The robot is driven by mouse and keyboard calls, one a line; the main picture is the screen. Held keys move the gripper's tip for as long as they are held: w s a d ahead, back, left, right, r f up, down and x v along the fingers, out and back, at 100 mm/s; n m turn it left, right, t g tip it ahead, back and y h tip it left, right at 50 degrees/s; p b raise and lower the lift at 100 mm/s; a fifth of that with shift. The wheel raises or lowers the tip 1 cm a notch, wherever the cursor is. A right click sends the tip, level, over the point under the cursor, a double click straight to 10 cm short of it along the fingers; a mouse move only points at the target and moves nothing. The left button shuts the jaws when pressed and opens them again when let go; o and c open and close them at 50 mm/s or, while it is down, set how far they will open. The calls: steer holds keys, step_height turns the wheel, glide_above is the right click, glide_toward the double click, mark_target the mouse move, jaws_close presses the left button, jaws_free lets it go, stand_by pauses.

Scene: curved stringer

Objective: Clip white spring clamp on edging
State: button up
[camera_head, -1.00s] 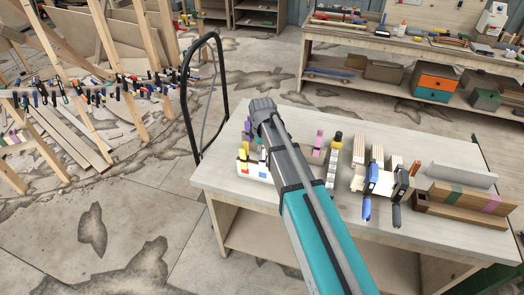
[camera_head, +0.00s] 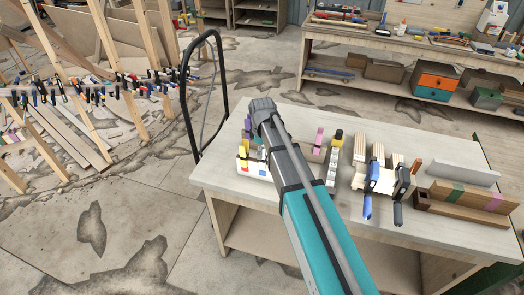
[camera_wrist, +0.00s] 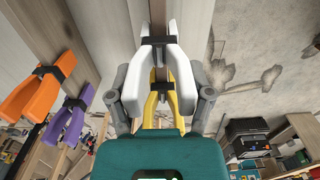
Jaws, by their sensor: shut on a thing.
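My gripper (camera_wrist: 160,84) is shut on a white spring clamp (camera_wrist: 171,54), with one grey finger at the outer side of each handle. The clamp's jaws point up in the wrist view, at a narrow brown strip (camera_wrist: 158,12). I cannot tell whether they grip it. A yellow clamp (camera_wrist: 160,105) shows between the white handles, partly hidden. An orange clamp (camera_wrist: 38,92) and a purple clamp (camera_wrist: 68,128) sit to the left, beside a brown wooden edge. In the head view my arm hides the gripper and the white clamp.
The workbench (camera_head: 300,228) holds a white block with coloured squares (camera_head: 252,168), a pink clamp (camera_head: 318,140), a blue-handled clamp (camera_head: 368,190) and wooden pieces (camera_head: 465,205) at the right. A black hoop handle (camera_head: 190,95) stands behind its left end. Its front left top is bare.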

steer(key=shift+f+b, duration=0.5)
steer(key=shift+b, duration=0.05)
stand_by(0.5)
steer(key=o, duration=1.3)
steer(key=shift+r, duration=0.15)
step_height(320, 180, up, 7)
steer(key=p, duration=0.7)
steer(key=shift+w+d+r+p, duration=0.35)
steer(key=shift+w+d, duration=1.6)
steer(key=shift+d, duration=0.6)
steer(key=shift+w+d+r+p, duration=0.25)
steer(key=shift+w+d+p, duration=0.1)
steer(key=shift+w+d, duration=1.95)
steer(key=shift+w+d+r+p, duration=0.35)
steer(key=shift+w+d, duration=1.3)
steer(key=shift+d, duration=1.2)
steer(key=shift+s+f, duration=0.1)
